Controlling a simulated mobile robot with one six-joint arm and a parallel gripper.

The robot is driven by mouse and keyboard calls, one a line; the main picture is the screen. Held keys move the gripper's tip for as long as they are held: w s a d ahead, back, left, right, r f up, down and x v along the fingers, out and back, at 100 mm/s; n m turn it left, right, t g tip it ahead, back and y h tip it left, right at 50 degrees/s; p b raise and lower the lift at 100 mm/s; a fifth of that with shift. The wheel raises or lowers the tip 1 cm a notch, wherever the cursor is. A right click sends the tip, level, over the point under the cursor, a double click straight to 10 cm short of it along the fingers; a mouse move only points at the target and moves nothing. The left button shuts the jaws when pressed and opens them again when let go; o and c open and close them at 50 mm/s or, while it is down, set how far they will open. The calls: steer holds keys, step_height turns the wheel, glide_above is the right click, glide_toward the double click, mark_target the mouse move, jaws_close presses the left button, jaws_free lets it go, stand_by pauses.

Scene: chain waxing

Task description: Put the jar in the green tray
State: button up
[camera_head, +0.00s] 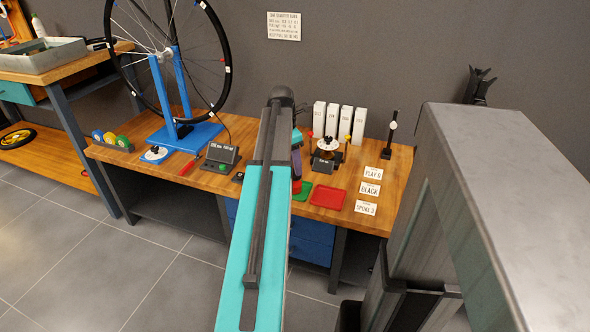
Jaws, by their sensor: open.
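The green tray (303,192) lies flat on the wooden bench, left of a red tray, and is partly hidden by my teal and grey arm. My gripper (297,179) shows only in part at the right edge of the arm, low over the green tray's back part. It is open; its fingertips are hard to make out. A small dark red thing (296,187) shows just under it, at the tray's left side. It may be the jar, but it is too small and covered to be sure. No other jar is clearly visible.
The red tray (328,196) lies to the right, beside several white label cards (370,189). Behind stand white boxes (332,119) and a small dial stand (326,157). A blue wheel stand (187,136) and a grey device (221,156) occupy the left.

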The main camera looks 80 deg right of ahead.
steer(key=shift+w+a+r, duration=0.15)
steer(key=shift+r, duration=1.25)
